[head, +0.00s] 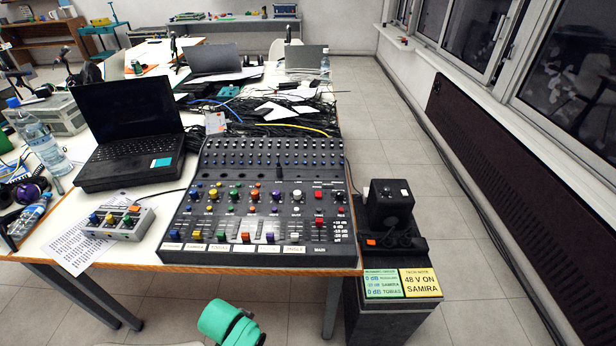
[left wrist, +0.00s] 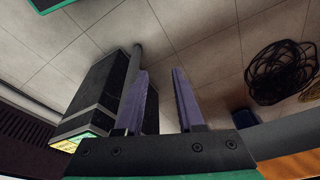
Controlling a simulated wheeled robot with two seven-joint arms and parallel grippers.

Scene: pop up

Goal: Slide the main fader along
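The black mixing console (head: 262,180) lies on the near right end of the table, covered in coloured knobs and faders. Its main strip is at the right, above the label MAIN (head: 320,249). A red cap (head: 320,222), which looks like the main fader, sits just above that label. Other fader caps line the console's front. My left gripper (left wrist: 160,72) is open and empty, with two purple fingers apart above the floor in the left wrist view. Its fingers do not show in the head view, and it touches nothing visible. My right gripper is in neither view.
A small grey box with knobs (head: 118,222), a black laptop (head: 128,125) and a water bottle (head: 38,138) stand left of the console. Cables (head: 275,117) lie behind it. A black speaker (head: 389,205) stands on a dark cabinet (head: 388,315) to the right. The aisle floor (head: 440,200) is clear.

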